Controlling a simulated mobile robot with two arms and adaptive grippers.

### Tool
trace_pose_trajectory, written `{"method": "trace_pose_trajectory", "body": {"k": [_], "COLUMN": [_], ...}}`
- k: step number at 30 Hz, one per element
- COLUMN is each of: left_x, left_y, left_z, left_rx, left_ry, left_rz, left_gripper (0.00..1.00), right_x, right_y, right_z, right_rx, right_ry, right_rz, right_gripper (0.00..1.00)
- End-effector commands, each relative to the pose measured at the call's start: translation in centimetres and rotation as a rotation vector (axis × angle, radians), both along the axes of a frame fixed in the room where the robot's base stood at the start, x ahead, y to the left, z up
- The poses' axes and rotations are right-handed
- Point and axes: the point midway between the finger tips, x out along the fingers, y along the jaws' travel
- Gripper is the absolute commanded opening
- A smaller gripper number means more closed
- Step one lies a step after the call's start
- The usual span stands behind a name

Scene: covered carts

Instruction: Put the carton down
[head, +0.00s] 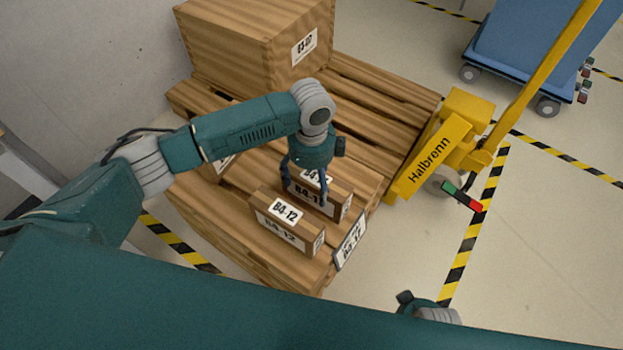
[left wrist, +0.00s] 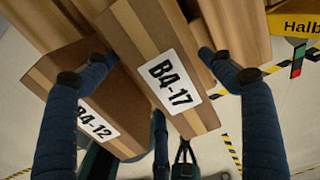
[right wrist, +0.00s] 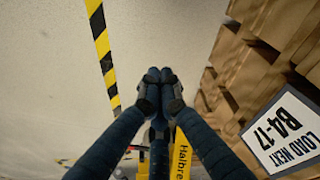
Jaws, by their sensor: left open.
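The carton labelled B4-17 (left wrist: 155,60) lies between the spread fingers of my left gripper (head: 304,184). In the head view this carton (head: 334,205) appears to rest on the wooden pallet (head: 385,108), partly hidden by the gripper. The left gripper is open, with one finger on each side of the carton; whether a finger touches it I cannot tell. A similar carton labelled B4-12 (head: 270,228) sits close beside it, nearer to me. My right gripper (right wrist: 160,78) is shut and empty, with its fingertips together, beside the pallet; only a bit shows in the head view.
A sign reading "LOAD NEXT B4-17" (right wrist: 283,132) is on the pallet's near edge. A large wooden crate (head: 250,45) stands at the pallet's back. A yellow pallet truck (head: 432,160) is at the right, with a blue covered cart (head: 535,45) beyond. Striped tape marks the floor.

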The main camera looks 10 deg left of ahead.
Motion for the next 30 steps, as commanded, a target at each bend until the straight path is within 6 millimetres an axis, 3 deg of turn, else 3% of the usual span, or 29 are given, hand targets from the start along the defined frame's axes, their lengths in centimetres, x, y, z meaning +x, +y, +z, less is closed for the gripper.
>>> {"method": "trace_pose_trajectory", "body": {"k": [5, 15, 21, 30], "left_x": [0.1, 0.1, 0.1, 0.0], "left_y": [0.0, 0.0, 0.0, 0.0], "left_z": [1.1, 8.1, 11.2, 12.3], "left_rx": [0.0, -0.002, -0.001, -0.001], "left_ry": [-0.001, -0.004, -0.002, 0.001], "left_rz": [0.0, -0.001, 0.0, 0.001], "left_gripper": [0.82, 0.82, 0.82, 0.82], "right_x": [0.1, -2.8, -4.2, -4.7], "right_y": [0.0, -0.4, -0.6, -0.6], "right_z": [0.3, -4.6, -6.5, -7.2], "right_rx": [0.001, -0.003, -0.004, -0.004], "right_ry": [-0.003, 0.034, 0.043, 0.045], "right_rz": [0.0, 0.005, 0.008, 0.009], "right_gripper": [0.0, 0.0, 0.0, 0.0]}}
